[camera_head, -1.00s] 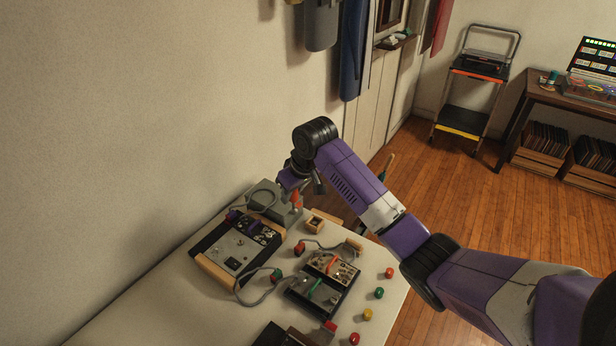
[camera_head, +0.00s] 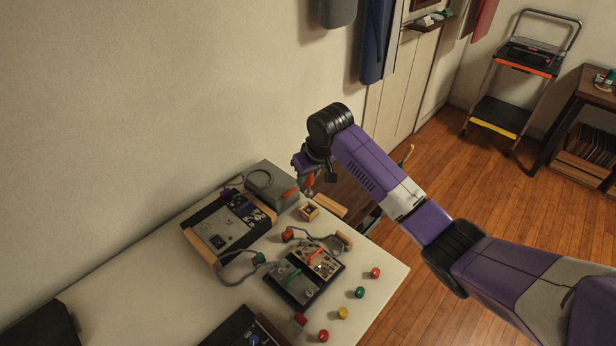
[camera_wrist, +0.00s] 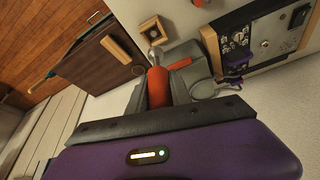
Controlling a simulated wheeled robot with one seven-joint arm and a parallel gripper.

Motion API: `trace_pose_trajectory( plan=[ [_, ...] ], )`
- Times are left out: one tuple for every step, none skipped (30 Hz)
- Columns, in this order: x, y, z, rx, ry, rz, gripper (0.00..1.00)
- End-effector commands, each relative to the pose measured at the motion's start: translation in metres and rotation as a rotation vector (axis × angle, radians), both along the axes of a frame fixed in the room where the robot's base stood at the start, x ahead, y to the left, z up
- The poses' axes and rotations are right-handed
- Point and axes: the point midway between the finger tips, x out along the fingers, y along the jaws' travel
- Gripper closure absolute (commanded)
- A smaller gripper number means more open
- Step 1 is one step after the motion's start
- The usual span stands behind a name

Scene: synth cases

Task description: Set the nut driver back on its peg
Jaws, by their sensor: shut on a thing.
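The nut driver has an orange handle (camera_wrist: 158,86) and a short metal shaft. My gripper (camera_head: 309,180) is shut on that handle above the far end of the white table (camera_head: 130,262). In the wrist view the jaws of my gripper (camera_wrist: 160,95) stand either side of the handle, and the metal tip points towards a small square wooden block (camera_wrist: 152,30) with a dark recess. The block also shows in the head view (camera_head: 308,211), just below my gripper. The tip looks apart from it, though the height is hard to judge. I cannot clearly make out a peg in the recess.
A grey case with an orange strip (camera_head: 268,183) stands close left of the block. A control panel (camera_head: 229,227), a second panel with cables (camera_head: 306,275) and several coloured knobs (camera_head: 360,292) lie nearer.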

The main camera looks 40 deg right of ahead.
Motion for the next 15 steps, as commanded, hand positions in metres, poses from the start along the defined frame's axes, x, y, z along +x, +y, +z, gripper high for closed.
trace_pose_trajectory(
  plan=[
    [0.0, 0.0, 0.001, 0.0, 0.0, 0.0, 1.0],
    [0.0, 0.0, 0.001, 0.0, 0.0, 0.0, 1.0],
    [0.0, 0.0, 0.001, 0.001, 0.0, 0.0, 1.0],
    [0.0, 0.0, 0.001, 0.001, 0.0, 0.0, 1.0],
    [0.0, 0.0, 0.001, 0.001, 0.0, 0.0, 1.0],
    [0.0, 0.0, 0.002, 0.001, 0.0, 0.0, 1.0],
    [0.0, 0.0, 0.002, 0.001, 0.0, 0.0, 1.0],
    [0.0, 0.0, 0.003, 0.001, 0.0, 0.0, 1.0],
    [0.0, 0.0, -0.003, 0.001, 0.001, 0.0, 1.0],
    [0.0, 0.0, -0.006, 0.001, 0.0, 0.001, 1.0],
    [0.0, 0.0, -0.008, 0.001, 0.0, 0.001, 1.0],
    [0.0, 0.0, -0.012, 0.001, 0.0, 0.001, 1.0],
    [0.0, 0.0, -0.014, 0.001, 0.0, 0.001, 1.0],
    [0.0, 0.0, -0.017, 0.001, 0.0, 0.002, 1.0],
    [0.0, 0.0, -0.021, 0.002, 0.0, 0.001, 1.0]
  ],
)
